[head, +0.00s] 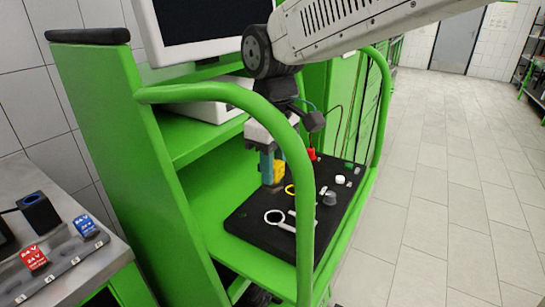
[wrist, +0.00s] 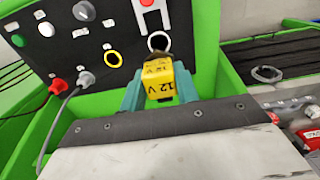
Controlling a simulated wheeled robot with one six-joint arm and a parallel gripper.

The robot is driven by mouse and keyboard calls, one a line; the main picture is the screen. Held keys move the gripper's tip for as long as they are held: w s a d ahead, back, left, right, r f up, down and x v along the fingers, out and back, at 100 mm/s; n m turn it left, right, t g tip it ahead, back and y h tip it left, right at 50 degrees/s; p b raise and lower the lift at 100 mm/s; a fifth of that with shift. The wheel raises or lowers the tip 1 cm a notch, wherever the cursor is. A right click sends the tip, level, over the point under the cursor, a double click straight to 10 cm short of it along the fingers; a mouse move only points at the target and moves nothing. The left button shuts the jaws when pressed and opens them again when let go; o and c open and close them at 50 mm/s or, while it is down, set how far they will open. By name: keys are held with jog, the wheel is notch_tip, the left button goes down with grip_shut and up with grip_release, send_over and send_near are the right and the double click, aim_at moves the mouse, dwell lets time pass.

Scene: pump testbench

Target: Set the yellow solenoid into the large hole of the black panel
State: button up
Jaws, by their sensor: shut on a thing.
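The yellow solenoid (wrist: 160,80), marked 12 V, is between the teal fingers of my gripper (wrist: 160,88), which is shut on it. In the head view the solenoid (head: 279,173) shows beside the fingers of my gripper (head: 268,166), over the back left part of the black panel (head: 245,222). The panel also shows in the wrist view (wrist: 60,60). Its large white-ringed hole (head: 274,217) is apart from the solenoid in the head view. In the wrist view the white ring (wrist: 158,41) appears just beyond the solenoid's dark end, which overlaps its lower edge.
A yellow ring (head: 290,189), a grey knob (head: 330,198), a white button (head: 340,180) and a red plug (head: 311,154) with a cable are on the panel. A green tubular rail (head: 305,215) curves in front. Blue (head: 85,226) and red (head: 33,258) solenoids stand on the left bench.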

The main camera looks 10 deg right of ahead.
aim_at(274, 192)
jog(key=shift+d+f, duration=0.1)
jog(key=shift+f, duration=3.25)
jog(key=shift+s+d+f, duration=0.1)
jog(key=shift+f, duration=1)
jog(key=o, duration=1.3)
jog(key=shift+r, duration=4)
